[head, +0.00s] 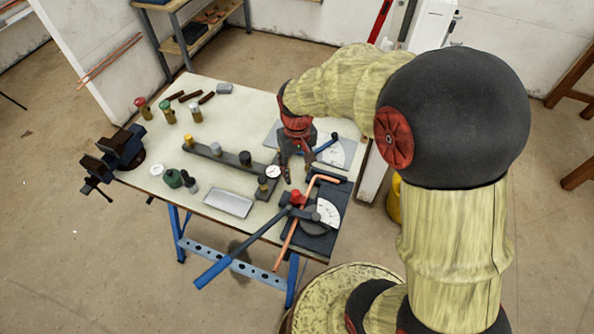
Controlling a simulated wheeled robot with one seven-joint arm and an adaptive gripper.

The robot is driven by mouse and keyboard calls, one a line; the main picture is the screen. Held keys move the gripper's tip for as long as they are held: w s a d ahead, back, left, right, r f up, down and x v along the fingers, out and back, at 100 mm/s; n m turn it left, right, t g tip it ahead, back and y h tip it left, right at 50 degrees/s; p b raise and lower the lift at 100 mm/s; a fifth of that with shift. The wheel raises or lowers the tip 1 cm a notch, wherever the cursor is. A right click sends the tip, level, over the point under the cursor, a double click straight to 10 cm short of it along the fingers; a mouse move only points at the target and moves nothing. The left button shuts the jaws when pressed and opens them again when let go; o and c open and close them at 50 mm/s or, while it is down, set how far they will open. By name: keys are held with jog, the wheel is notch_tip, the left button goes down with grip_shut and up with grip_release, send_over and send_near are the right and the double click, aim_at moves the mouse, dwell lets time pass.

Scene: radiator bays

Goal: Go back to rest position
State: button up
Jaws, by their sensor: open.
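My arm rises at the right of the head view and bends over to the table. My gripper (292,178) points down above the right part of the workbench (215,122). Its dark fingers are spread and I see nothing held between them. Just below and right of it, an orange-brown bent pipe (299,228) lies in a pipe bender (315,222) with a white dial. How high the fingers are above the bench is hard to tell.
A dark vise (118,158) sits at the bench's left edge. A grey bar with fittings (217,155) and a metal tray (229,204) lie mid-bench. The bender's blue handle (213,271) sticks out past the front edge. A shelf unit (190,35) stands behind.

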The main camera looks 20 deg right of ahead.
dwell(0.3)
jog(key=s+a+r+t+b, duration=0.2)
jog(key=s+r+t+b, duration=0.3)
jog(key=s+r, duration=0.8)
jog(key=s+b, duration=0.2)
jog(key=s, duration=0.1)
jog(key=shift+a+t+b, duration=0.2)
jog(key=shift+t+b, duration=0.1)
jog(key=shift+r, duration=0.15)
dwell(1.2)
